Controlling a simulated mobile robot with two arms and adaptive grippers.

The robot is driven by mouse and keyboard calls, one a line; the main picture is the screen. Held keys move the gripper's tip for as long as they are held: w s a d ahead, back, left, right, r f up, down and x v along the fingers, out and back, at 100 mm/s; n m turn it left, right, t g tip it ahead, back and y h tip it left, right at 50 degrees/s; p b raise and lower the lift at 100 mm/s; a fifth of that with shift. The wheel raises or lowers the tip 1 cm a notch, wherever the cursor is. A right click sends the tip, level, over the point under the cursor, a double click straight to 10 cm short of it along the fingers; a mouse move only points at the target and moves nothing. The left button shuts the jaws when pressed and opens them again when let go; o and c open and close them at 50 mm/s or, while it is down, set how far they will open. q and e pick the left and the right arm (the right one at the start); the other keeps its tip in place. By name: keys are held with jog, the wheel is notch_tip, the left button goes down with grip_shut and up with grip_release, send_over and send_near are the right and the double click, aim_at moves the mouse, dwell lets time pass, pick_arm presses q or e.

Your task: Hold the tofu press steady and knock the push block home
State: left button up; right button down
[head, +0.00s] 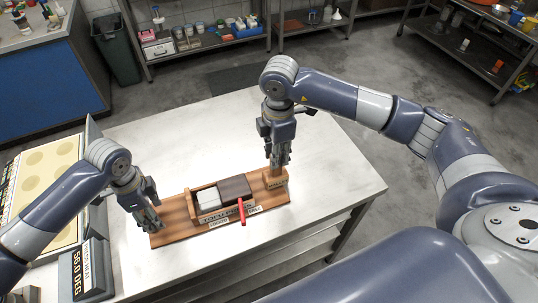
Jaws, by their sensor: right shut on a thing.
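The wooden tofu press (170,234) lies on the white table, with labels along its front. A red handle-like piece (243,212) sticks out at the front beside the push block. My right gripper (276,160) points down at the press's right end and is shut on an upright wooden post there. My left gripper (154,220) is low by the press's left end; its fingers are too small and overlapped to tell open from shut.
The white table (330,180) is clear behind and right of the press. At left stand a cream panel with round marks (45,170) and a dark display reading 56.0 DEG (88,270). Shelves (205,42) and a bin (117,48) stand beyond the floor.

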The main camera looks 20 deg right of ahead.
pick_arm(q)
jog(key=shift+s+f, duration=0.25)
jog(key=shift+f, duration=0.05)
pick_arm(e)
jog(key=a, duration=0.6)
jog(key=shift+w, duration=0.15)
jog(key=shift+d, duration=2.2)
jog(key=shift+s+d, duration=0.15)
jog(key=shift+d, duration=1.15)
jog(key=shift+s+d, duration=0.1)
jog(key=shift+d, duration=1.15)
